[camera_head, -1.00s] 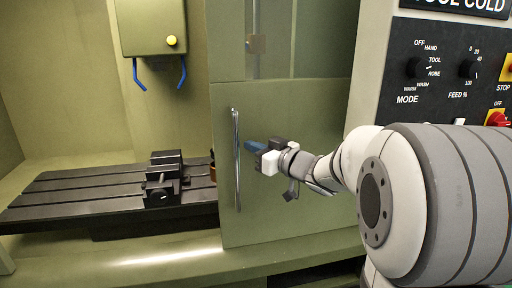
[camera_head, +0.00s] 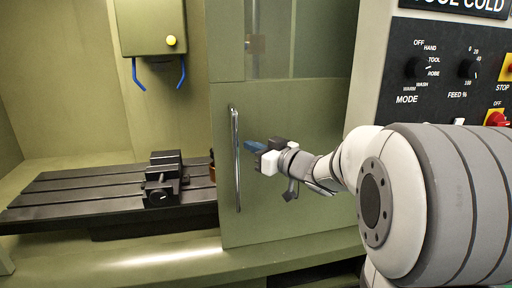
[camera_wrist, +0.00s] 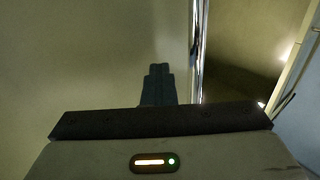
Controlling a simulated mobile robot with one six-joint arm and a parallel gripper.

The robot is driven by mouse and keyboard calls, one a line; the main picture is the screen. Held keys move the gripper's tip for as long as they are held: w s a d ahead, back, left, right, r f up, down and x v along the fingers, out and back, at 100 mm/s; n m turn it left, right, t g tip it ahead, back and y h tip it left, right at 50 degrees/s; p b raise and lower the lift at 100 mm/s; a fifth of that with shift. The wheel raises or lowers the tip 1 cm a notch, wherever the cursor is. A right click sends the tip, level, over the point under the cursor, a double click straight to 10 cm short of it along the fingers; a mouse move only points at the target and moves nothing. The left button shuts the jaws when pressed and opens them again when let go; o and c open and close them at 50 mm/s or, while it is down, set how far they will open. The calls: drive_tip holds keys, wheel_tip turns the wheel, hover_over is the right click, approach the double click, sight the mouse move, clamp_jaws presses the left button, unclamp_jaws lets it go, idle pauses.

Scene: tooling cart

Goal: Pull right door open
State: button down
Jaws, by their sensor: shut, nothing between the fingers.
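The right door (camera_head: 285,190) is an olive-green panel with a window above, at the right side of the machine opening. Its vertical metal handle (camera_head: 236,160) runs along the door's left edge. My gripper (camera_head: 250,145), with blue fingertips, is just right of the handle in the head view. Its fingers are shut and empty. In the wrist view the closed fingers (camera_wrist: 157,85) point at the door panel, and the handle (camera_wrist: 197,60) runs upright to their right, apart from them. The left part of the machine opening is uncovered.
Inside the machine, a dark vise (camera_head: 163,178) sits on a slotted table (camera_head: 70,195), under a green spindle head (camera_head: 152,28) with blue nozzles. A control panel (camera_head: 445,75) with knobs and a red button stands at the right, close above my arm.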

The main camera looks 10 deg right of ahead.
drive_tip(key=c, duration=2.1)
unclamp_jaws()
drive_tip(key=o, duration=0.7)
drive_tip(key=shift+c, duration=0.2)
drive_tip(key=v, duration=0.7)
drive_tip(key=shift+s+d, duration=0.25)
drive_tip(key=shift+s, duration=0.1)
